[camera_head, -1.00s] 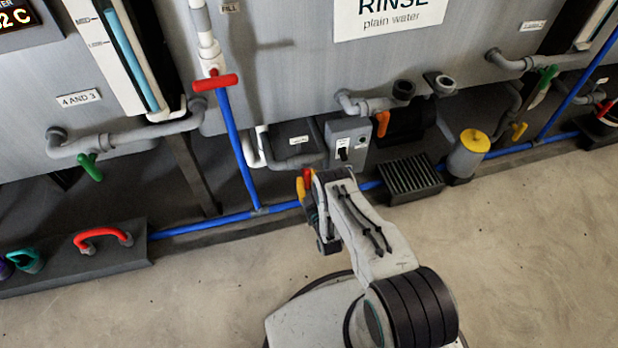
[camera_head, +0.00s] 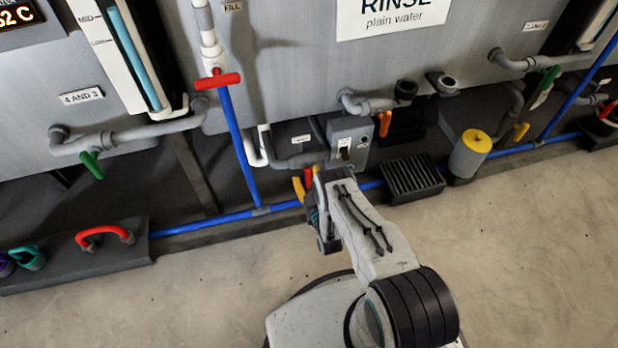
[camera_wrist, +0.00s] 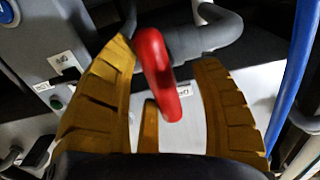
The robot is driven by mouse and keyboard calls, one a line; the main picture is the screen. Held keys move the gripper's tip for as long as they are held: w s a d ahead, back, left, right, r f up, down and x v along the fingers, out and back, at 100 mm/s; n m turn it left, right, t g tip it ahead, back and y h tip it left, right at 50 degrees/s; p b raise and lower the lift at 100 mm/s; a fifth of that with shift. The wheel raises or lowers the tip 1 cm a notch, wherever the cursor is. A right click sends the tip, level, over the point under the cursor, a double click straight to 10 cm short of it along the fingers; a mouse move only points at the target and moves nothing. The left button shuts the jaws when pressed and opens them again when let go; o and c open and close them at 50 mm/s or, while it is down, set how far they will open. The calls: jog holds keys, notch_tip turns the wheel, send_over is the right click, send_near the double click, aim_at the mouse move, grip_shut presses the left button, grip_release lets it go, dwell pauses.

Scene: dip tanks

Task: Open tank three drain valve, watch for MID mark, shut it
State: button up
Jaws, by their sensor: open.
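My gripper (camera_wrist: 165,55) is open, with its two yellow fingers on either side of a red valve lever (camera_wrist: 155,68). A gap shows on the right of the lever; I cannot tell whether the left finger touches it. The lever sits on a grey pipe (camera_wrist: 205,35); a white label behind it is unreadable. In the head view, my gripper (camera_head: 305,182) is low by the tank, with the red lever (camera_head: 309,177) between its fingers. A level gauge (camera_head: 130,55) at upper left has MID and LOW marks. Its blue column top looks slightly above MID.
A grey switch box (camera_head: 349,140) stands just beyond my gripper. A red T-handle (camera_head: 217,80), blue pipes (camera_head: 240,150), a floor grate (camera_head: 412,179) and a yellow-topped canister (camera_head: 467,157) are nearby. A green valve handle (camera_head: 91,165) is at left. Floor in front is clear.

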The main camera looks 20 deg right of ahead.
jog(key=s, duration=0.7)
jog(key=shift+s, duration=0.2)
dwell(0.6)
